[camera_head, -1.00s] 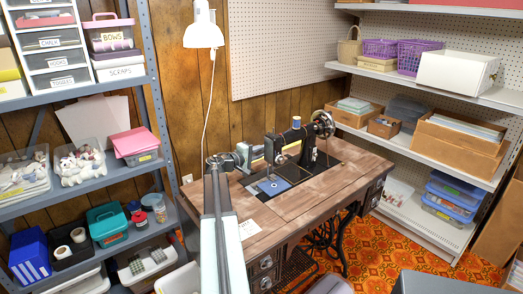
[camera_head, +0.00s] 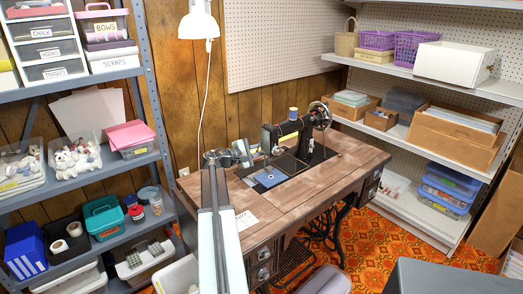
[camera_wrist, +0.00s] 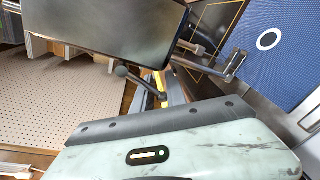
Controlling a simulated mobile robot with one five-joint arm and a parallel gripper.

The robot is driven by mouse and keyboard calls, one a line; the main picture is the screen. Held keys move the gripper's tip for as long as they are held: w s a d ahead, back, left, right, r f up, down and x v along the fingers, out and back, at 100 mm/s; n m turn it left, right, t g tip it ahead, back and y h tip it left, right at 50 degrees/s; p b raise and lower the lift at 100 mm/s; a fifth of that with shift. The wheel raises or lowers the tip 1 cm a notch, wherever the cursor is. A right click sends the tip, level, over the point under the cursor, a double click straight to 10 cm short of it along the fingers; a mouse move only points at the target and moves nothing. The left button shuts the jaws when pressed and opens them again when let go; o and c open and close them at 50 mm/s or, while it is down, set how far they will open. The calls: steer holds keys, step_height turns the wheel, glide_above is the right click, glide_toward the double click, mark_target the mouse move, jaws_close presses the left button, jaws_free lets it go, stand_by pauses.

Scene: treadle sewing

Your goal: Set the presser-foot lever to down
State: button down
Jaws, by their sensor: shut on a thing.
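The black sewing machine (camera_head: 291,128) stands on the wooden treadle table (camera_head: 300,205). Its dark head (camera_wrist: 105,28) fills the upper left of the wrist view. A thin dark presser-foot lever (camera_wrist: 142,83) with a round boss comes from beside the head and runs to the edge of my gripper's pale jaw. My gripper (camera_head: 242,153) is at the left end of the machine head, shut on the lever; the jaw hides the gripped end. I cannot tell if the lever is up or down. The presser foot (camera_wrist: 236,66) is near the blue cloth (camera_wrist: 279,40).
The blue cloth patch also shows on the machine bed (camera_head: 269,180). A grey shelf rack (camera_head: 75,184) with bins stands left, and white shelves (camera_head: 400,180) with boxes stand right. A white lamp (camera_head: 199,24) hangs above. A grey box (camera_head: 440,280) is at the front right.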

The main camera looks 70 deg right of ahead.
stand_by(0.4)
steer(key=c, duration=1.3)
jaws_free()
steer(key=shift+c, duration=0.2)
steer(key=shift+a, duration=0.1)
steer(key=p+v, duration=0.1)
steer(key=v, duration=0.6)
steer(key=shift+w+a, duration=0.2)
steer(key=shift+a, duration=0.15)
